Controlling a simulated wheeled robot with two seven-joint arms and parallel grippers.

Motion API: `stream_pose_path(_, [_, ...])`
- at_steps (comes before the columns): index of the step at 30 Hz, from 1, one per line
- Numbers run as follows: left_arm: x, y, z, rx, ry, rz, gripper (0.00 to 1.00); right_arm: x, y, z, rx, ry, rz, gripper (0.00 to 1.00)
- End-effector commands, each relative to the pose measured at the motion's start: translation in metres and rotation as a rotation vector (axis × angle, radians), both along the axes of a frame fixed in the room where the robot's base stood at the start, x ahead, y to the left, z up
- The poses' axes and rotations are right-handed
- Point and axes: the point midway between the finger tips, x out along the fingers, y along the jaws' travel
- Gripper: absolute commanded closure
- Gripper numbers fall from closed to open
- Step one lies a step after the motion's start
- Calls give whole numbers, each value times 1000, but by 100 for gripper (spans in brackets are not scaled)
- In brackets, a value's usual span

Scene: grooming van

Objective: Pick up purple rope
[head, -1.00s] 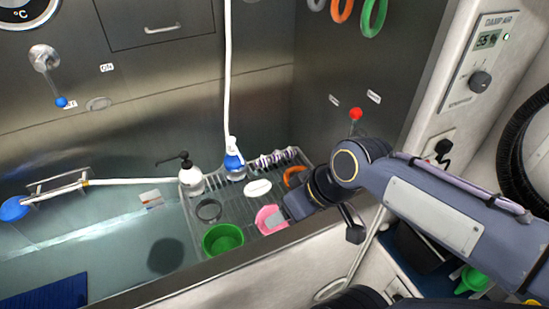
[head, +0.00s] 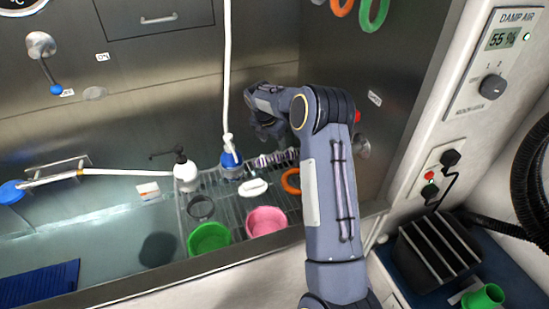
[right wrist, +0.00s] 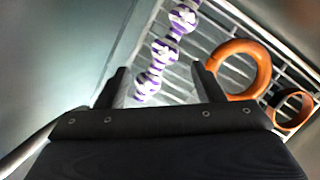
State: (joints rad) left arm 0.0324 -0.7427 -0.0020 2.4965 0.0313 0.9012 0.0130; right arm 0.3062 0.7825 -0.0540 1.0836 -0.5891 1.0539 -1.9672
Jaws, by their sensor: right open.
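The purple rope, a purple and white knotted one, lies on the wire rack at the back of the tub. It shows in the head view (head: 272,160), partly hidden below my arm, and in the right wrist view (right wrist: 164,50). My right gripper (head: 268,132) is open and empty above the rope. In the right wrist view its fingers (right wrist: 160,72) point at the rack, with the rope's near end between them in the picture. I cannot tell the exact gap in height. My left gripper is not in view.
The wire rack (head: 231,210) also holds an orange ring (head: 291,181), a pink bowl (head: 266,221), a green bowl (head: 209,238), a white pump bottle (head: 186,174), a blue-and-white spray head (head: 231,160) and a white oval (head: 253,188). The steel side wall is close on the right.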

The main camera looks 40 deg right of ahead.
Motion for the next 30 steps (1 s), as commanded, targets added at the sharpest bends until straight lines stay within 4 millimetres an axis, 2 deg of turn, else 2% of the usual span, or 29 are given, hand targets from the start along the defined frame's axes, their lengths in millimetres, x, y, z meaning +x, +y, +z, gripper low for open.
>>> stream_pose_path(8, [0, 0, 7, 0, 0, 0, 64, -1, -8, -30, 1, 4, 0, 39])
stream_pose_path(15, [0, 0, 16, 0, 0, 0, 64, -3, -15, -64, 2, 1, -1, 39])
stream_pose_path(18, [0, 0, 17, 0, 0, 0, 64, -3, -17, -70, 2, 1, -1, 39])
stream_pose_path(25, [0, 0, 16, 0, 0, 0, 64, -3, -17, -71, 1, -1, -2, 39])
stream_pose_path(30, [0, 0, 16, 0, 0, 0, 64, -2, -17, -71, 1, -1, -2, 61])
